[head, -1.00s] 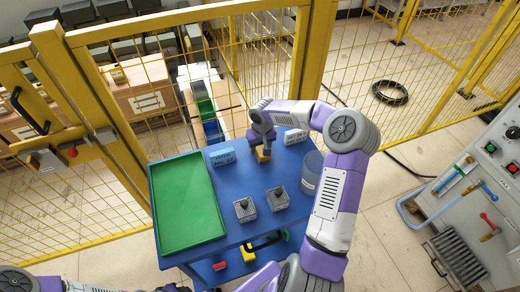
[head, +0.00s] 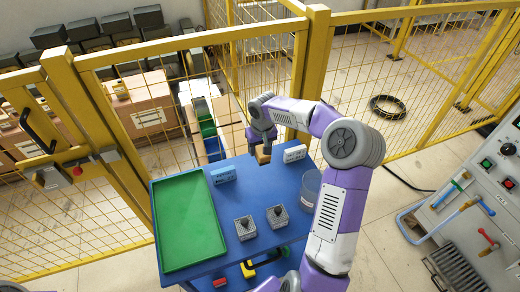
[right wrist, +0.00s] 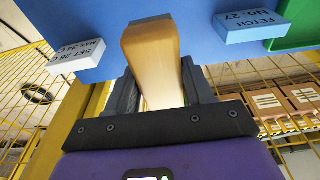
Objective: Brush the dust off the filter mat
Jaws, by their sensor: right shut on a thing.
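My right gripper (head: 262,144) is shut on a tan wooden brush handle (head: 263,155) over the far side of the blue table. In the right wrist view the handle (right wrist: 151,60) stands between the two dark fingers of the gripper (right wrist: 150,88); its bristles cannot be made out. A dark grey ribbed panel (head: 460,265) at the lower right, under the control panel, may be the filter mat; dust on it cannot be made out. My left gripper is out of view.
A yellow fence (head: 200,45) stands behind. The control panel (head: 480,190) is at right.

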